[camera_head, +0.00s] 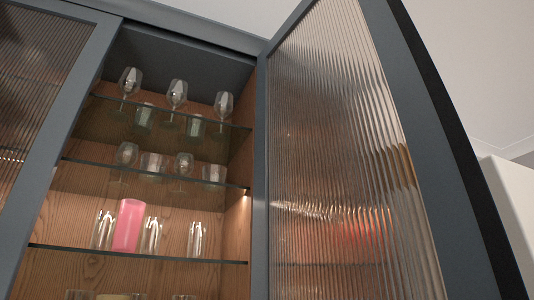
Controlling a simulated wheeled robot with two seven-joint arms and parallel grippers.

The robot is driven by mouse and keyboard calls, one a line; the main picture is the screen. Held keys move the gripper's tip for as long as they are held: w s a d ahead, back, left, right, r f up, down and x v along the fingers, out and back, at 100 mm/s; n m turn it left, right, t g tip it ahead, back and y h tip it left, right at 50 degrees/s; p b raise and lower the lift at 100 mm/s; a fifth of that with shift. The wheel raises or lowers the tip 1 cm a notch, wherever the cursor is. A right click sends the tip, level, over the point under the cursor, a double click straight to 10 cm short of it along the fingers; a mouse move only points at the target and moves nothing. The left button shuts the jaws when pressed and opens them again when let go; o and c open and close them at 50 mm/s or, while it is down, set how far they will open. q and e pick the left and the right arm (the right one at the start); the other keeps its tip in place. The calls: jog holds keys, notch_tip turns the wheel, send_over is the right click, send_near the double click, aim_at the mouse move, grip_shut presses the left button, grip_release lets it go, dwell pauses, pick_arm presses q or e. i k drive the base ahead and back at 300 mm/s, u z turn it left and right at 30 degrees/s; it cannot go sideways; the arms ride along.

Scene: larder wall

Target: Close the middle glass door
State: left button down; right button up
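The glass door (335,150), which I take to be the middle one, stands swung open on the right of the open cabinet bay. It has ribbed glass in a dark blue-grey frame. Its inner upright (261,190) is beside the bay's right side, and its outer upright (425,140) comes out towards me. The open bay (155,185) shows its wooden back wall. Neither of my grippers is in view. The door's lower end and any handle are outside the picture.
Glass shelves (150,252) in the bay hold stemmed glasses (176,95), tumblers and a pink cup (128,226). Another ribbed glass door (45,75) on the left looks shut. A pale block (510,205) shows at the right edge.

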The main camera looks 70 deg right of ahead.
aim_at(369, 184)
jog(key=u, duration=1.4)
jog(key=k, duration=1.9)
jog(key=z, duration=1.9)
jog(key=i, duration=0.5)
